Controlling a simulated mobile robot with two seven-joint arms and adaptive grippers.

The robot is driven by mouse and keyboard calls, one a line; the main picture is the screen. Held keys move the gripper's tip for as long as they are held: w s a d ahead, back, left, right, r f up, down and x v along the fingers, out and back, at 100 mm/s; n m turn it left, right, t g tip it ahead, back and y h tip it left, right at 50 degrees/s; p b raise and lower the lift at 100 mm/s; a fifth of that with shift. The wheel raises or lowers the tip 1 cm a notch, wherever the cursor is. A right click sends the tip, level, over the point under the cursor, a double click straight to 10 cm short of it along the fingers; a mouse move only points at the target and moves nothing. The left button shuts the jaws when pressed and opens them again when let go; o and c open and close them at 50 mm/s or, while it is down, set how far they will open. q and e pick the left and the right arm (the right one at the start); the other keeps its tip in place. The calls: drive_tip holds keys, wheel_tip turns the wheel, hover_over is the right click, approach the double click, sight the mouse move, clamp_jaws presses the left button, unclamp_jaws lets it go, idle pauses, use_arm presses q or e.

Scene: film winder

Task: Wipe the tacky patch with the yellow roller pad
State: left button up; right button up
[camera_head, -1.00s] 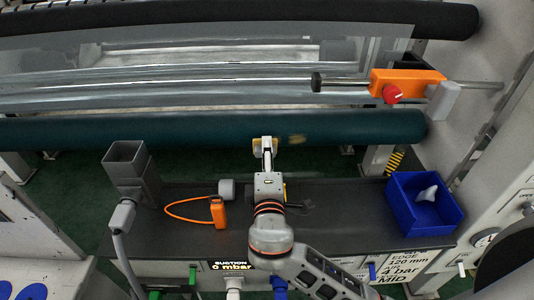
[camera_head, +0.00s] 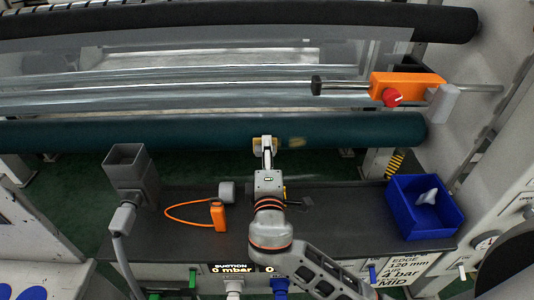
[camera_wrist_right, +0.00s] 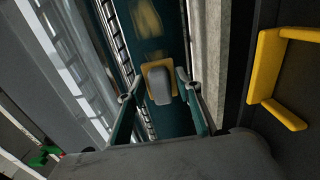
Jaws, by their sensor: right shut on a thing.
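The yellow roller pad (camera_head: 257,146) has a grey grip on its back, which shows in the right wrist view (camera_wrist_right: 160,86). My right gripper (camera_head: 266,150) is shut on that grip and holds the pad in front of the dark green roller (camera_head: 180,132). I cannot tell whether the pad touches the roller. The tacky patch (camera_head: 294,141) is a dull yellow smear on the roller, just right of the pad; in the right wrist view a yellowish smear (camera_wrist_right: 147,18) lies beyond the pad. My left gripper does not show.
On the dark bench (camera_head: 340,228) are an orange device with a looped cord (camera_head: 218,215), a grey cylinder (camera_head: 227,191) and a blue bin (camera_head: 425,218) holding a pale crumpled thing. A grey square funnel (camera_head: 130,170) stands left. A yellow bracket (camera_wrist_right: 266,65) shows beside the gripper. An orange clamp (camera_head: 405,85) sits above right.

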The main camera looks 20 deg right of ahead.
sight(286, 143)
drive_tip(key=shift+w, duration=0.2)
drive_tip(key=shift+d, duration=0.2)
